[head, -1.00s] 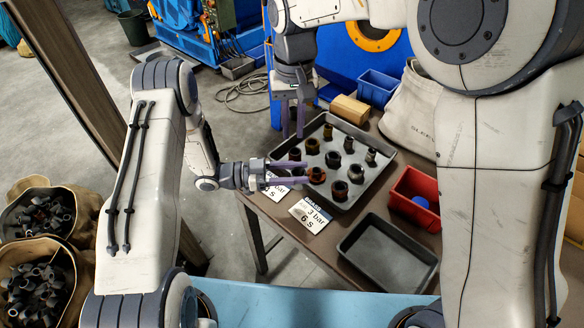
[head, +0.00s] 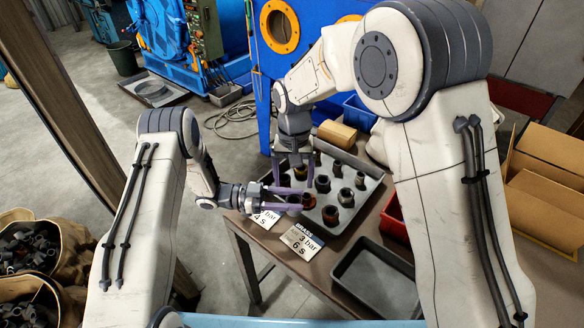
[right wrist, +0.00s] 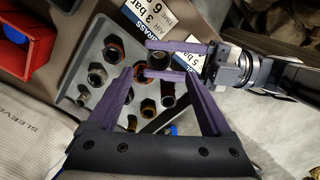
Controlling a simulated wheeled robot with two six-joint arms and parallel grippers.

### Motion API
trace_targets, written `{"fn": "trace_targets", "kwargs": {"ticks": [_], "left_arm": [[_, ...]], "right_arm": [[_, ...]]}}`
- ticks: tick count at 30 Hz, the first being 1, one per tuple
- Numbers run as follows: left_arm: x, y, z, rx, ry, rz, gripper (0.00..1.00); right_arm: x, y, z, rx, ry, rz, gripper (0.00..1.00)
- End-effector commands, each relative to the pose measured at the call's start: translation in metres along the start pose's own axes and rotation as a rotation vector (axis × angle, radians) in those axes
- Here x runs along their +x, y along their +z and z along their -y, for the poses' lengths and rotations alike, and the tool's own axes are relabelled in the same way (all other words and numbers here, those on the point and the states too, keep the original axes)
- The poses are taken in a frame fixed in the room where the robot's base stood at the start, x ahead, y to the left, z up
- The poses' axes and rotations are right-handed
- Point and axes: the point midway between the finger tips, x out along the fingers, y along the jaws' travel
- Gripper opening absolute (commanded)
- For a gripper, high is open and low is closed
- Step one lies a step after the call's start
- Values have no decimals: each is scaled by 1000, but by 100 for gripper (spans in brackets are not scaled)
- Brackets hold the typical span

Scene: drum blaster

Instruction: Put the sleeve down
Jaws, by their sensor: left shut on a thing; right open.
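My left gripper (head: 299,199) is shut on a dark, rusty-brown sleeve (head: 309,201) at the left edge of the grey tray (head: 345,243). In the right wrist view, the left gripper's purple fingers (right wrist: 178,60) lie on both sides of the sleeve (right wrist: 160,61). I cannot tell whether the sleeve touches the tray floor. My right gripper (head: 294,170) is open, fingers pointing down over the tray's left part; its fingers (right wrist: 163,75) reach toward the held sleeve in the wrist view and seem empty. Several other sleeves stand in the tray.
Two printed cards, one reading 3 bar 6 s (head: 301,242), lie on the table left of the tray. An empty dark tray (head: 375,280) is at the front. A red bin (head: 394,220) is partly hidden by my right arm.

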Motion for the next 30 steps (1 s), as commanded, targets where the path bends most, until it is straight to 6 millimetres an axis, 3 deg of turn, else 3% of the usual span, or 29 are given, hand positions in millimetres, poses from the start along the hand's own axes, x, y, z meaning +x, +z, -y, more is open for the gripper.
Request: {"fn": "trace_targets", "kwargs": {"ticks": [6,12,18,26,29,30], "left_arm": [[0,-1,0,1,0,-1,0],[0,-1,0,1,0,-1,0],[0,-1,0,1,0,-1,0],[0,-1,0,1,0,-1,0],[0,-1,0,1,0,-1,0],[0,-1,0,1,0,-1,0]], "right_arm": [[45,2,-1,-1,3,6,84],[73,1,0,-2,2,4,84],[85,1,0,-2,0,1,84],[86,1,0,-2,0,1,84],[86,1,0,-2,0,1,53],[86,1,0,-2,0,1,38]]}}
